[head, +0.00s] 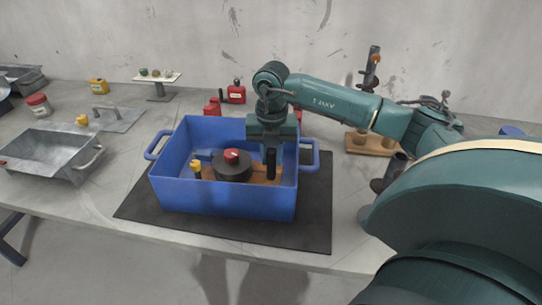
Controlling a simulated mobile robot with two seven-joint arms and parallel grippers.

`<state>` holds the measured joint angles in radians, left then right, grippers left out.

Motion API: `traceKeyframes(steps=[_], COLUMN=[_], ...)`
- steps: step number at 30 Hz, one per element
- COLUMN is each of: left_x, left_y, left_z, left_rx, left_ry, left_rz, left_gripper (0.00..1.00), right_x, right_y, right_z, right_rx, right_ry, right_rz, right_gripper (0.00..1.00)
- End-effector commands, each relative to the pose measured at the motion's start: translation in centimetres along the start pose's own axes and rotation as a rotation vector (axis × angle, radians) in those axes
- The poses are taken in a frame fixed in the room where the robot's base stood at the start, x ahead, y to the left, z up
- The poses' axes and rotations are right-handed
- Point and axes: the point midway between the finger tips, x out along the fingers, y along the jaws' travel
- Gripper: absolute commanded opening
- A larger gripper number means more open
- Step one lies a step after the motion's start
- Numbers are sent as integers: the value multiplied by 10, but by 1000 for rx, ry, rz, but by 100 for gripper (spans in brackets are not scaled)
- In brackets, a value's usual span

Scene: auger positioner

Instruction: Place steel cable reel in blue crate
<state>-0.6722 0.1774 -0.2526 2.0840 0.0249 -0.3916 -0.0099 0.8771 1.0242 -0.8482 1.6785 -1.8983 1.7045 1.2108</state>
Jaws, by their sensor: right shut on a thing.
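The blue crate (222,201) stands on a dark mat, open at the top, with a handle at each end. Inside it is a dark round drum with a red cap, which looks like the steel cable reel (232,170). My right gripper (271,158) points down into the right part of the crate, just right of the drum. It is shut on a black upright piece that seems to belong to the reel; the exact contact is hard to see. Whether the reel touches the crate floor is unclear. My left gripper is not in view.
A yellow-topped item (195,168) and a brown piece (260,173) are also in the crate. A grey metal tray (50,166) stands at the left. Red containers (236,93) stand behind the crate. A wooden holder (371,145) is at the right. The mat's front (235,230) is clear.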

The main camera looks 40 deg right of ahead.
Motion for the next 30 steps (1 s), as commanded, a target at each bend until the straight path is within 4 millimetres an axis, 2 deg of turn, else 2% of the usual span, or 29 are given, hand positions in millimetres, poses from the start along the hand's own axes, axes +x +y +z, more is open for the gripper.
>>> traceKeyframes(steps=[3, 14, 15, 21, 30], left_x=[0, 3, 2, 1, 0], left_y=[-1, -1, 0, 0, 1], left_z=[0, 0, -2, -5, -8], left_rx=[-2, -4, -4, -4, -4], left_ry=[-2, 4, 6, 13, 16], left_rz=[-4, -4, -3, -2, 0], left_gripper=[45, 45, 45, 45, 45], right_x=[9, 13, 13, 13, 10], right_y=[1, 1, 0, 0, 0], right_z=[1, 1, 0, 0, 0], right_rx=[1, 0, 0, 0, 0], right_ry=[-3, -3, -1, -1, -1], right_rz=[4, 5, 1, 1, 1], right_gripper=[0, 0, 25, 41, 43])
